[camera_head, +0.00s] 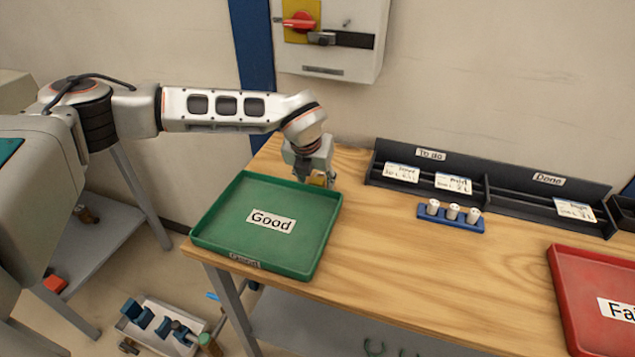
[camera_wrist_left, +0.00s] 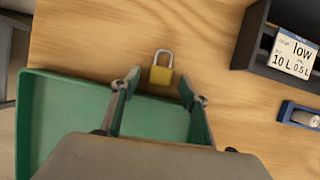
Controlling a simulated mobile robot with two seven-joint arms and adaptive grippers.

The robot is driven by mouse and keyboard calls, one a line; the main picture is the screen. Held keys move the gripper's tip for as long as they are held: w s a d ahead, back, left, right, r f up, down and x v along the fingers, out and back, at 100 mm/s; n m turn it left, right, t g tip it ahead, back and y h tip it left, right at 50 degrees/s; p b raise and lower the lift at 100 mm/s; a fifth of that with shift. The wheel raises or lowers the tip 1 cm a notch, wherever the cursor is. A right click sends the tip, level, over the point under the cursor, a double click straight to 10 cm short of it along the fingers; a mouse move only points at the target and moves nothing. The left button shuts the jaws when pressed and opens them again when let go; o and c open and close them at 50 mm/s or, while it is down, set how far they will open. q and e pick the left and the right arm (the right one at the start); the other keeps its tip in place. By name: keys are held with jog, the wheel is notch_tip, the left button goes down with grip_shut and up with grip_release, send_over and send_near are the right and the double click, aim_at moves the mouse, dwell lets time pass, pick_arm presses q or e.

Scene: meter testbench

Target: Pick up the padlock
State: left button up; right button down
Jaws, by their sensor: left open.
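The padlock (camera_wrist_left: 161,72) has a yellow body and a silver shackle. In the left wrist view it lies on the wooden table just beyond the rim of the green tray, between and slightly ahead of my left fingertips. My left gripper (camera_wrist_left: 157,85) is open, with one finger on each side of the padlock and not closed on it. In the head view my left gripper (camera_head: 318,178) is over the table behind the green tray, and a bit of the yellow padlock (camera_head: 317,180) shows there, mostly hidden by the gripper. My right gripper is in neither view.
The green tray (camera_head: 318,215) marked "Good" sits at the table's left end, below my gripper. A dark card rack (camera_head: 478,190) and a blue holder (camera_head: 436,216) with white pieces stand to the right. A red tray (camera_head: 575,300) is at far right.

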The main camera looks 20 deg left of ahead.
aim_at(316, 184)
pick_arm(q)
grip_shut()
jog(key=shift+r, duration=0.15)
notch_tip(316, 184, up, 20)
dwell(0.7)
